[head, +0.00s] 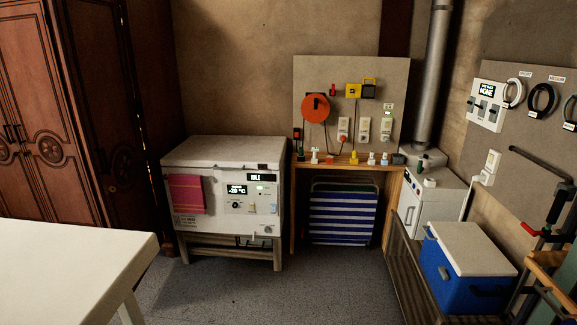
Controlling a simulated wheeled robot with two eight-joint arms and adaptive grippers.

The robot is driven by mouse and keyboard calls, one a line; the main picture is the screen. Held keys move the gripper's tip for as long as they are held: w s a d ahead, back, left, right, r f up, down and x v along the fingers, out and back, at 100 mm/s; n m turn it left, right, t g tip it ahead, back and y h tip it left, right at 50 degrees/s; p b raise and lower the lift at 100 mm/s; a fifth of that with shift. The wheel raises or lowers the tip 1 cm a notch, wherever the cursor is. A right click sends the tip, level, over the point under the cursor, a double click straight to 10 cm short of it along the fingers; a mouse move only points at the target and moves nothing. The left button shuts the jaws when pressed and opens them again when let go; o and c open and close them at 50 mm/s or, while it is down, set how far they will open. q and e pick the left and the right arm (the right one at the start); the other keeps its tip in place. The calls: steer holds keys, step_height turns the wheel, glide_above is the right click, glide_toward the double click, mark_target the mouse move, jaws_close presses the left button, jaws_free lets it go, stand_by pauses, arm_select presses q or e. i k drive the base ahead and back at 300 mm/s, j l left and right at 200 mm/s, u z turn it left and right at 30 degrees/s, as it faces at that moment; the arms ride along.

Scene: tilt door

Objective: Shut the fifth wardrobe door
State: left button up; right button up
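A dark reddish-brown wooden wardrobe (45,95) with carved panels stands at the left edge of the head view, cut off by the frame. A pair of dark handles sits at the meeting of two of its doors. The rightmost door (92,80) has a small brass-coloured knob low on it and looks set at an angle to its neighbour. A thin bright slit shows to the right of this door, beside a dark side panel (150,60). I cannot tell for sure how far it stands open, or count all the doors. Neither of my grippers is in view.
A white table (70,265) fills the lower left, in front of the wardrobe. A white chest freezer (222,155) with a pink towel stands right of the wardrobe. A blue cooler (455,285) is at the lower right. Grey floor (290,295) is clear in the middle.

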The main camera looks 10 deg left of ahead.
mark_target(89, 34)
steer(key=i+l+u, duration=0.1)
steer(key=i+u, duration=0.35)
steer(key=i+l+u, duration=0.25)
steer(key=i+u, duration=0.15)
steer(key=i+l+u, duration=1.05)
steer(key=l+u, duration=0.3)
steer(key=l, duration=0.15)
